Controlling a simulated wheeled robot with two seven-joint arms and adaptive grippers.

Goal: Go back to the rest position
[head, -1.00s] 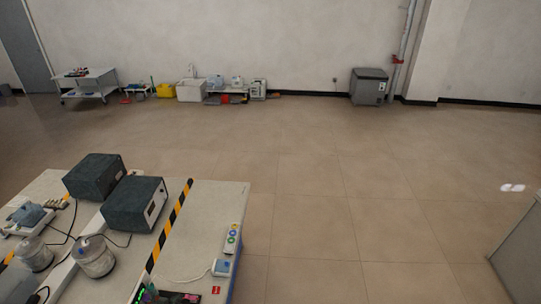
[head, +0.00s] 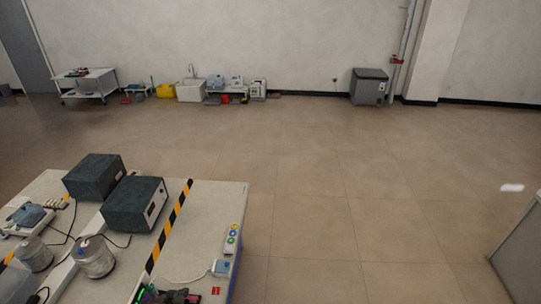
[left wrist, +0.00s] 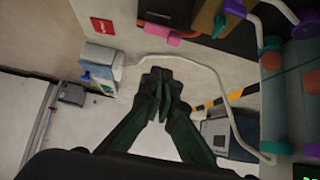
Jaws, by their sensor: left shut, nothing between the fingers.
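My left gripper (left wrist: 160,92) shows in the left wrist view, its dark fingers together and nothing between them. It is over the pale workbench top, beside a white cable and near a blue and white socket box (left wrist: 101,69). In the head view only dark shapes show at the bottom edge near the bench's front, and I cannot clearly pick out the gripper there. My right gripper is in neither view.
The workbench (head: 213,209) at lower left carries two dark box instruments (head: 135,205), glass jars (head: 95,257), cables, a button strip (head: 233,239) and a black-yellow stripe (head: 171,222). Open tiled floor lies right of it. A grey surface edge (head: 520,250) is at lower right.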

